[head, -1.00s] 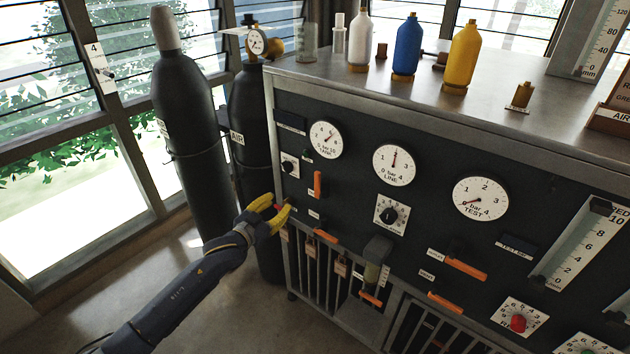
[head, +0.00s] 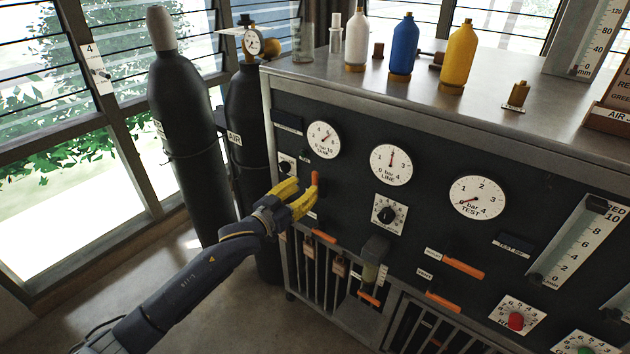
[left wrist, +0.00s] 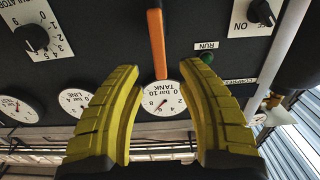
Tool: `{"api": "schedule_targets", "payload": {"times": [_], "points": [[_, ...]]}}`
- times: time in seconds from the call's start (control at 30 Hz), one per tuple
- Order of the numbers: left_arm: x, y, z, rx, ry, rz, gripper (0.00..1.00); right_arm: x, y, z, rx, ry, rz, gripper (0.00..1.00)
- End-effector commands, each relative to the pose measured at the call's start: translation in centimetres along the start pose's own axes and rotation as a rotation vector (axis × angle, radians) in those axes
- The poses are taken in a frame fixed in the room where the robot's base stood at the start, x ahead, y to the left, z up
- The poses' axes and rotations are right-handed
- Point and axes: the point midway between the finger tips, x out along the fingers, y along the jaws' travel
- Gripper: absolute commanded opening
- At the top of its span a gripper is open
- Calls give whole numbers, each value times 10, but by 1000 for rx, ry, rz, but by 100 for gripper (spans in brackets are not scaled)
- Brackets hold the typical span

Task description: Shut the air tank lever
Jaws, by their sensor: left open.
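The orange lever (head: 315,181) below the TANK gauge (head: 323,140) stands upright on the dark panel. My left gripper (head: 303,193) is at the panel's left part, open, with its yellow fingertips close to this lever. In the left wrist view the orange lever (left wrist: 157,42) lies between and just beyond the two open fingertips (left wrist: 158,78). I cannot tell whether either finger touches it. The AIR cylinder (head: 246,115) stands left of the panel, with a gauge on top. My right gripper is not in view.
More orange levers lie level lower on the panel, such as one (head: 462,264) at right. A round regulator knob (head: 387,214) is right of the gripper. Bottles (head: 403,50) stand on the cabinet top. A dark cylinder (head: 184,125) stands by the windows.

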Motion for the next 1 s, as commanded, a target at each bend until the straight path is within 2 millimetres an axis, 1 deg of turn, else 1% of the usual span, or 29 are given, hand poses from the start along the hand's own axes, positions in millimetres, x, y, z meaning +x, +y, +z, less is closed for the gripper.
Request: {"api": "schedule_targets", "payload": {"times": [0.1, 0.3, 0.53, 0.83, 1.0], "points": [[15, 1, 0, 1, 0, 1, 38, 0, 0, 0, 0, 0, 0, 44], [36, 0, 0, 1, 0, 0, 38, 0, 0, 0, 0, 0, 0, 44], [37, 0, 0, 1, 0, 0, 38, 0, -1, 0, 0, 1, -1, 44], [49, 1, 0, 0, 0, 0, 38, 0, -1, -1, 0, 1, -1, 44], [53, 0, 0, 1, -1, 0, 38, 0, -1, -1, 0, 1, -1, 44]]}}
